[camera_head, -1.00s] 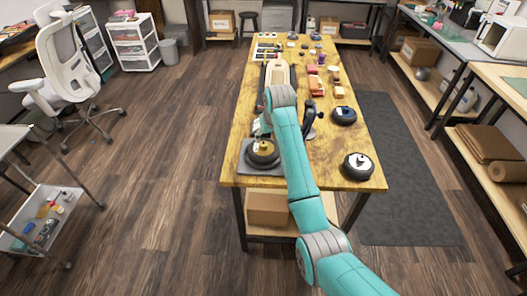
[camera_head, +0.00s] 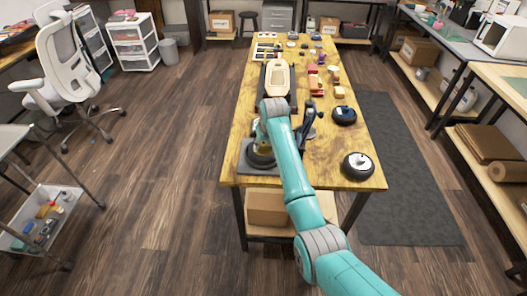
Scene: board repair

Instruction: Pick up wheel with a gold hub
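The wheel with a gold hub (camera_head: 259,160) is a black tyre lying flat on a grey pad (camera_head: 247,170) at the near left corner of the wooden table. My arm covers its right side, and only a little gold shows near its top. My gripper (camera_head: 262,145) is right over the hub, pointing down. Its fingers are mostly hidden behind my arm and too small to tell open from shut. I cannot tell whether it touches the wheel.
A wheel with a blue hub (camera_head: 344,115) and a wheel with a pale hub (camera_head: 357,166) lie on the table's right side. A dark upright tool or stand (camera_head: 309,118) stands close right of my arm. A beige board (camera_head: 278,78) and several small parts lie farther back.

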